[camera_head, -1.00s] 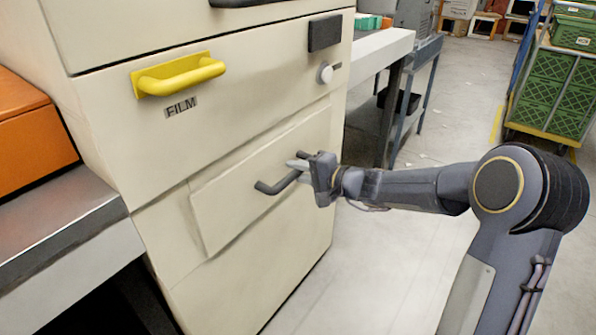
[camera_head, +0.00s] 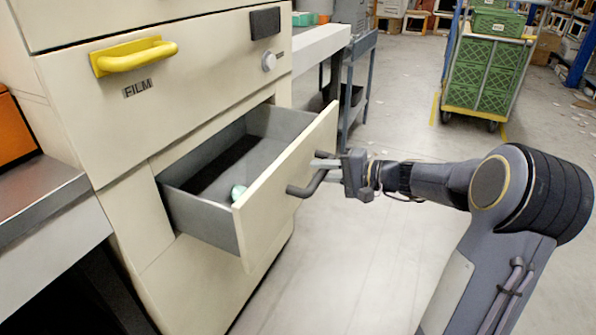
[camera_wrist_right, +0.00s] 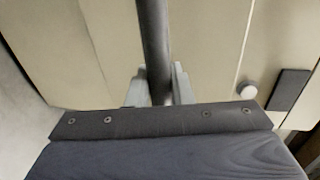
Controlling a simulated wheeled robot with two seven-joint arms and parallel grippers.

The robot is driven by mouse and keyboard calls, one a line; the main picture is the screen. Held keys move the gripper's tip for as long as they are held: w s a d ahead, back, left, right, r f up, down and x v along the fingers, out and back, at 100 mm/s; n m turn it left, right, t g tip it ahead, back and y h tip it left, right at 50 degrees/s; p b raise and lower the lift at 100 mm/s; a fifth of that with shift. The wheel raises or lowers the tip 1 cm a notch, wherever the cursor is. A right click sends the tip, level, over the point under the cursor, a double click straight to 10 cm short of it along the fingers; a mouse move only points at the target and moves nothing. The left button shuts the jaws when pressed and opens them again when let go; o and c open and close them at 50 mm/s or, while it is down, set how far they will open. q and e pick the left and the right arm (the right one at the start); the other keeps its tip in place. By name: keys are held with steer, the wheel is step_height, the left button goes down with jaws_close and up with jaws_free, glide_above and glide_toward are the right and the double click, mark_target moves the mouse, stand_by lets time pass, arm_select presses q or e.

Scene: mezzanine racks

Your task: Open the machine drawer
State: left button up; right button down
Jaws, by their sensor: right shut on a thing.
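The machine drawer (camera_head: 262,215) is the lower one in the cream machine (camera_head: 200,85). It stands well out from the machine, and its grey inside shows a dark mat (camera_head: 222,167) and a small pale green item (camera_head: 238,192) near the front. My right gripper (camera_head: 322,168) is shut on the dark bar handle (camera_head: 305,188) of the drawer front. In the right wrist view the handle bar (camera_wrist_right: 153,45) runs between the two fingers (camera_wrist_right: 158,85). My left gripper is not in view.
A yellow handle (camera_head: 133,56) marked FILM is on the closed drawer above. A metal-topped bench (camera_head: 45,200) stands at the left. A cart with green crates (camera_head: 482,75) is at the back right. The floor right of the drawer is clear.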

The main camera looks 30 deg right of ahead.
steer(key=shift+f+b+v, duration=0.15)
steer(key=shift+f+v, duration=0.05)
steer(key=shift+v, duration=0.8)
steer(key=shift+f+b+v, duration=0.15)
steer(key=shift+f+v, duration=0.1)
steer(key=shift+v, duration=0.75)
steer(key=shift+d, duration=0.1)
steer(key=c, duration=1.3)
jaws_free()
steer(key=shift+c, duration=0.2)
steer(key=shift+s, duration=0.1)
steer(key=p+v, duration=0.2)
steer(key=v, duration=0.5)
steer(key=shift+s+d, duration=0.25)
steer(key=shift+s, duration=0.05)
